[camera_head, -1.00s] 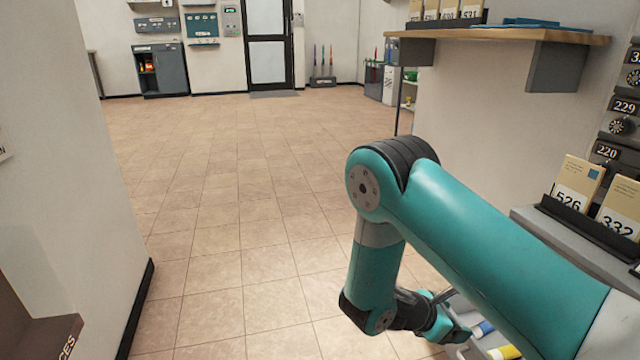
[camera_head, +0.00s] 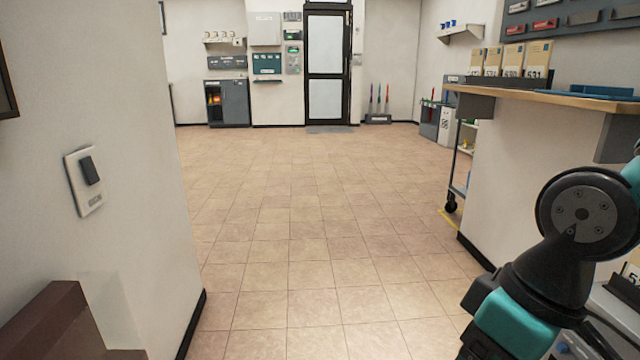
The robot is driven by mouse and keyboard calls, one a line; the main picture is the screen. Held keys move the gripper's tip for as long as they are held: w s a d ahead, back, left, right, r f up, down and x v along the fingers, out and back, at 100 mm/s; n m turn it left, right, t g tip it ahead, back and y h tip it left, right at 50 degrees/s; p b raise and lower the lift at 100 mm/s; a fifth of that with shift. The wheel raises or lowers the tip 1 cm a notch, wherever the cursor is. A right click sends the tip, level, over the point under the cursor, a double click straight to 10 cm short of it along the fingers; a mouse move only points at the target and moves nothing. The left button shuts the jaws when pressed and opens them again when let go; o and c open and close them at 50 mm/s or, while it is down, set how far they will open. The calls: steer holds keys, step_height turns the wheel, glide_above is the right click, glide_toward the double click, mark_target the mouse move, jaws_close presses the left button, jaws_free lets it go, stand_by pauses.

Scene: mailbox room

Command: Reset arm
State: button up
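My teal and black arm (camera_head: 515,325) is at the lower right of the head view, bent with its dark round joint toward me. The end of the arm runs down past the bottom edge of the picture. My gripper is out of view, so its fingers and anything between them are hidden.
A wooden shelf (camera_head: 560,97) with numbered envelopes (camera_head: 511,60) juts out at right, near my arm. A wall with a light switch (camera_head: 86,180) stands close at left. A wheeled rack (camera_head: 462,170) stands beyond the shelf. The tiled floor (camera_head: 300,210) ahead is clear up to a door (camera_head: 328,70).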

steer(key=s+r+p, duration=0.3)
steer(key=r+p, duration=3.5)
steer(key=r, duration=0.2)
steer(key=shift+a+r+y, duration=0.25)
steer(key=shift+a+y, duration=0.15)
steer(key=shift+a, duration=0.05)
